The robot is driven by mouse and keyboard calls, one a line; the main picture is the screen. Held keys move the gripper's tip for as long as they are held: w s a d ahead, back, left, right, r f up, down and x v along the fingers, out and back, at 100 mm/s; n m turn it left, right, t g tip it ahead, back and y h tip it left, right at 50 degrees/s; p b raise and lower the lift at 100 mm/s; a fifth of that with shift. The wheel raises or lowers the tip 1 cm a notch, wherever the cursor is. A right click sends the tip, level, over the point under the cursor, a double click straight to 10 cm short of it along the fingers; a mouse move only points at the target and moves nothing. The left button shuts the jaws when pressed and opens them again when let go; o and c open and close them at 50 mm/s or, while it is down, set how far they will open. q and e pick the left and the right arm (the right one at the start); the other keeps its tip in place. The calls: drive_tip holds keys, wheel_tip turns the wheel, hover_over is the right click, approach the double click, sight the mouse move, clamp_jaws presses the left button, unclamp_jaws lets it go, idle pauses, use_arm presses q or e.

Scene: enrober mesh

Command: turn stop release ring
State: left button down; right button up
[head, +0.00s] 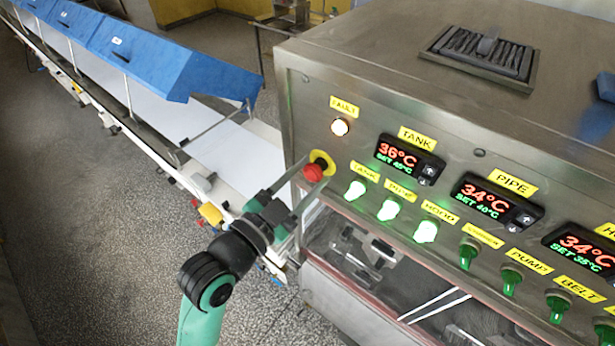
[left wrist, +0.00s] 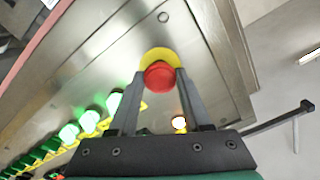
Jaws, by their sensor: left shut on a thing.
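The red stop button (head: 314,172) sits on a yellow ring plate (head: 322,160) at the left end of the steel control panel, in the head view. It also shows in the left wrist view, where the red head (left wrist: 160,76) stands before the yellow plate (left wrist: 160,54). My left gripper (head: 306,177) reaches it from the lower left. Its two fingers lie on either side of the red head and are shut on it. The left wrist view shows the fingertips (left wrist: 160,74) at both sides of the red head. My right gripper is in neither view.
A lit fault lamp (head: 340,127) is just above the button. Lit green buttons (head: 389,209) and green selector switches (head: 511,281) run along the panel to the right, below temperature displays (head: 410,158). A white conveyor (head: 215,150) with blue covers (head: 150,55) extends to the upper left.

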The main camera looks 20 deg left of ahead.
use_arm(q)
drive_tip(key=shift+m, duration=0.6)
